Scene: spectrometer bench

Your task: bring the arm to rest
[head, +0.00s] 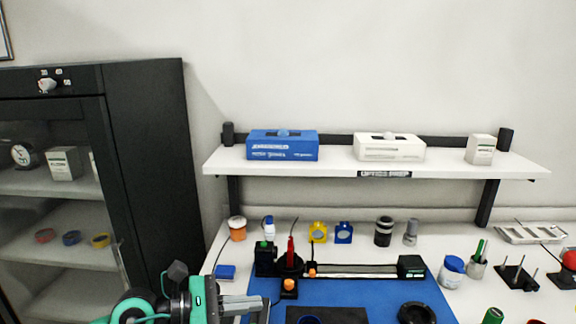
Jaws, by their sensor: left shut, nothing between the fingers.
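My left gripper (244,306) shows at the bottom of the head view, left of the middle, at the end of my teal and grey arm. Its grey fingers point right and are shut with nothing between them. The fingers are over the left edge of the blue mat (398,293), and I cannot tell their height above it. My right gripper is not in view.
A dark rail with an orange-knobbed mount (289,287) stands on the mat close to my left fingers. A black cabinet (145,165) is at the left. A white shelf (340,164) holds boxes. Jars and holders crowd the bench's right side.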

